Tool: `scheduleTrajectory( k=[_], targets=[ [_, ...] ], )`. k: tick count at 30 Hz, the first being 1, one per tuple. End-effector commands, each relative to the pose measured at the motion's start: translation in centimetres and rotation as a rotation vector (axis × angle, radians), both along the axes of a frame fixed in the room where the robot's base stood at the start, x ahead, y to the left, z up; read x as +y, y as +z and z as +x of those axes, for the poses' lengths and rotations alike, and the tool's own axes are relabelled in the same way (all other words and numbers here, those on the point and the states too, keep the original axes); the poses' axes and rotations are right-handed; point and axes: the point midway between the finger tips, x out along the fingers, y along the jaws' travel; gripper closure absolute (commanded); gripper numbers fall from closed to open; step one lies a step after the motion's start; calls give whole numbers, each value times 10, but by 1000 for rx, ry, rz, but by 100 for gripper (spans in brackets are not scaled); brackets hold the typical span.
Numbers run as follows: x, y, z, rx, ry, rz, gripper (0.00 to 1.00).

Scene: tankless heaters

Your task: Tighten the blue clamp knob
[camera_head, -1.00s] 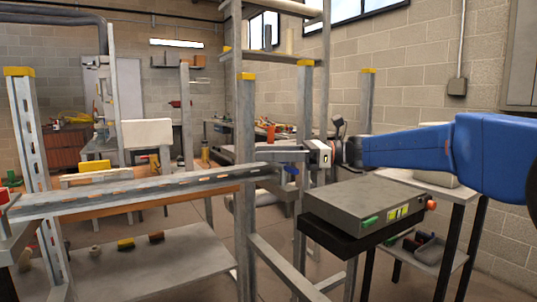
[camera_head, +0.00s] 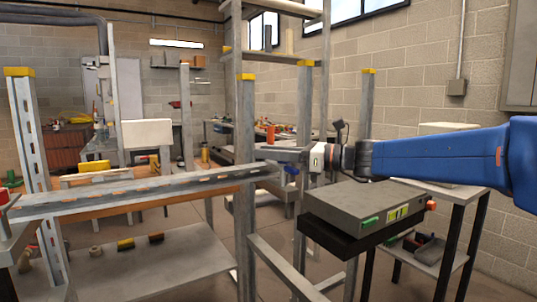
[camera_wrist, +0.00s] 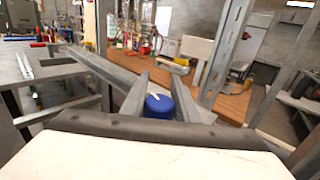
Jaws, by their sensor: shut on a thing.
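The blue clamp knob (camera_wrist: 158,106) shows between the two grey fingers of my gripper (camera_wrist: 160,90) in the wrist view, with a pale mark on its top. My gripper is shut on the knob. The fingers hide part of the knob and the clamp around it.
A grey box (camera_head: 365,203) with green and orange parts sits on a black stand below my arm. A metal upright (camera_head: 246,170) with a yellow cap stands left of my gripper. A lower shelf (camera_head: 150,264) holds small parts. A side table (camera_head: 455,198) stands at right.

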Motion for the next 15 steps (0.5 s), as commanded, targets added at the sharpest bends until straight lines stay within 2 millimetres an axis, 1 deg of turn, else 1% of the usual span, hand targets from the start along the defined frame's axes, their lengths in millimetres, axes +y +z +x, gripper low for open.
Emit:
scheduleTrajectory(
  k=[6, 15],
  targets=[
    [-1, 0, 4, 0, -152, 0, 95],
    [-4, 0, 9, 0, -282, 0, 95]
  ],
)
